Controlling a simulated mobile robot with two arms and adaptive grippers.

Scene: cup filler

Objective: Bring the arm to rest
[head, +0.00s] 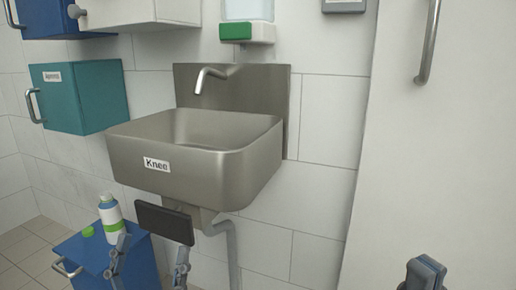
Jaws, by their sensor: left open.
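My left gripper (152,246) is at the bottom left of the head view. Its two fingers stand well apart, pointing up, with no object visible between them. It shows in front of the blue cabinet and below the black knee plate of the sink. My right gripper (425,272) shows only in part at the bottom right edge, in front of the white panel. Whether its jaws are open cannot be made out.
A steel sink (205,155) labelled "Knee" hangs on the tiled wall, with a black plate (164,223) below. A white bottle (110,216) with a green band and a green cap (88,232) are on a blue cabinet (80,250). A teal cabinet (85,95) hangs left.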

